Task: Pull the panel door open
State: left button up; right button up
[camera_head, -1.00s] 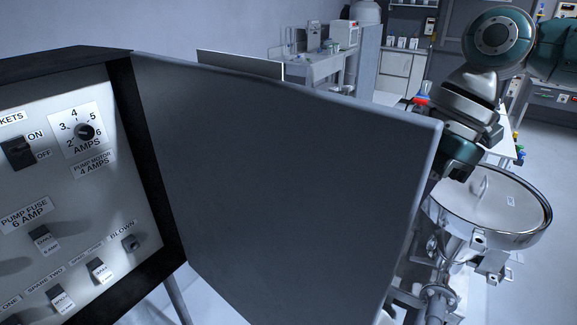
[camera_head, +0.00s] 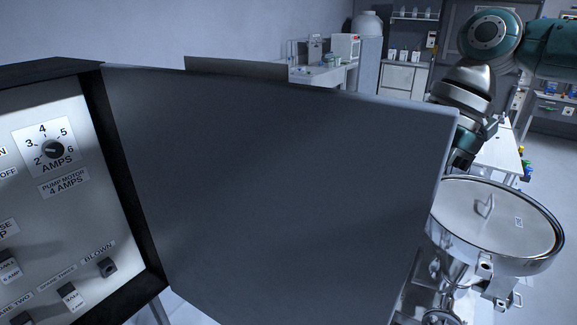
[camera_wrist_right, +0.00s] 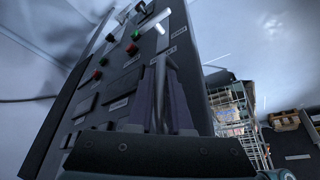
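The panel door (camera_head: 280,190) stands wide open, its plain grey inner face toward the head camera. It is hinged to the panel box (camera_head: 120,170) on the left, whose switches and dial are exposed. My right arm comes down behind the door's free edge, which hides the right gripper in the head view. In the right wrist view, my right gripper (camera_wrist_right: 162,105) has its dark fingers close on either side of a metal door handle (camera_wrist_right: 160,85) and looks shut on it. The door's outer face (camera_wrist_right: 118,90) carries buttons and labels there. My left gripper is not in view.
A round steel hopper with a lid (camera_head: 500,215) stands right of the door, close to its free edge. A bench with equipment (camera_head: 325,70) is at the back. A white table (camera_head: 500,150) stands behind the hopper. Open floor (camera_head: 555,170) shows at the right.

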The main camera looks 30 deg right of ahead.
jog(key=o, duration=0.4)
jog(key=shift+d+r, duration=0.1)
jog(key=shift+d+r, duration=0.15)
jog(key=shift+r, duration=0.1)
jog(key=b+v, duration=0.3)
jog(key=v, duration=0.6)
jog(key=shift+r+b, duration=0.1)
jog(key=shift+b, duration=0.3)
jog(key=shift+s, duration=0.15)
